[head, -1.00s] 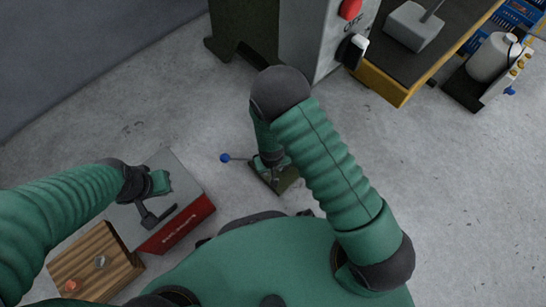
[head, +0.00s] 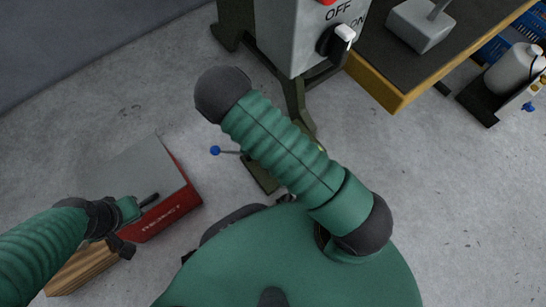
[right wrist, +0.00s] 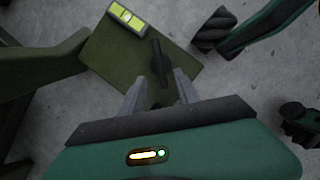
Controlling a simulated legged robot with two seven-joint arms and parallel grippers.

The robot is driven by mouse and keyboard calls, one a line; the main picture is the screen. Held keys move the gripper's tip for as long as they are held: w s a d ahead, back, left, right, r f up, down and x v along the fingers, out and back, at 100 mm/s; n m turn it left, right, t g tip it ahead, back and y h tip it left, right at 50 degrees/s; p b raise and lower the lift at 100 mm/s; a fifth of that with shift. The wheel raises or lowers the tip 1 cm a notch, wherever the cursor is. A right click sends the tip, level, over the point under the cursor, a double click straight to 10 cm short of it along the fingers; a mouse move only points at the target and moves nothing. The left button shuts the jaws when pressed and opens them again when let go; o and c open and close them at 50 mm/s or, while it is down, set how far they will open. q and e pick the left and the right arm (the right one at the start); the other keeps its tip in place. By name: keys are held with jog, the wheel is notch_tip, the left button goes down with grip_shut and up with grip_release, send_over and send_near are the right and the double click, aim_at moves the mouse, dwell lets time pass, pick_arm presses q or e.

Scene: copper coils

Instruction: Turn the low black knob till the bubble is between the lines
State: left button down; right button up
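In the right wrist view a bubble level (right wrist: 127,18) with a bright yellow-green vial sits at the far edge of an olive plate (right wrist: 110,55). The bubble is too small to place against the lines. A low black knob (right wrist: 157,62), seen as a narrow dark bar, stands on the plate. My right gripper (right wrist: 160,88) is open, its two pale fingers apart and just on the near side of the knob. In the head view my own arm hides the right gripper. My left gripper (head: 140,222) is open and empty, by the red box.
A red box with a grey top (head: 165,215) and a wooden crate (head: 80,270) stand at left. A blue-tipped lever (head: 215,150) sticks out by the olive foot. A grey switch box (head: 290,35) with an OFF/ON switch and a yellow-edged bench (head: 380,85) are above.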

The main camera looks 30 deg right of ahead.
jog(key=b+x, duration=0.4)
jog(key=x, duration=0.4)
jog(key=shift+f, duration=0.15)
jog(key=shift+d+f, duration=0.1)
jog(key=shift+f, duration=0.1)
jog(key=shift+c, duration=0.7)
grip_shut()
jog(key=shift+r, duration=0.1)
